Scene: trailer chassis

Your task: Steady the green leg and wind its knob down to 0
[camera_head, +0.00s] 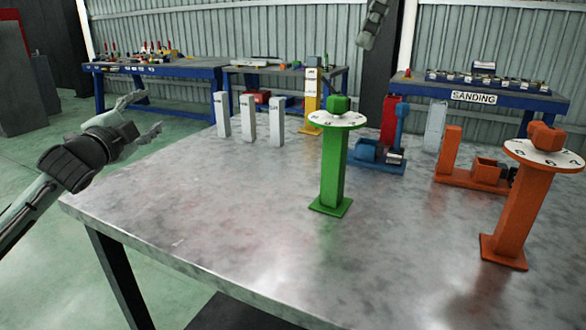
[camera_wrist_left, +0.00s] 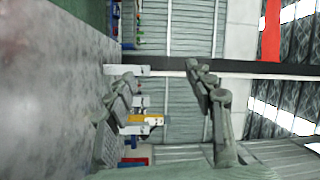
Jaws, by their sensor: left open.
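The green leg (camera_head: 333,165) stands upright on a square foot on the grey metal table. A white numbered dial (camera_head: 337,119) sits at its top, with a green knob (camera_head: 339,104) on it. The dial reading is too small to tell. My left gripper (camera_head: 152,112) is open and empty at the left, beyond the table's left edge and well apart from the leg. Its spread fingers also show in the left wrist view (camera_wrist_left: 160,70), with nothing between them. A grey part of my right gripper (camera_head: 372,24) shows at the top edge; its jaws cannot be made out.
An orange leg (camera_head: 515,210) with a similar dial stands at the right. Blue (camera_head: 378,158) and orange (camera_head: 475,175) fixtures stand behind. Several white blocks (camera_head: 248,118) and a yellow piece (camera_head: 312,110) stand at the back. The table (camera_head: 230,220) left of the green leg is clear.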

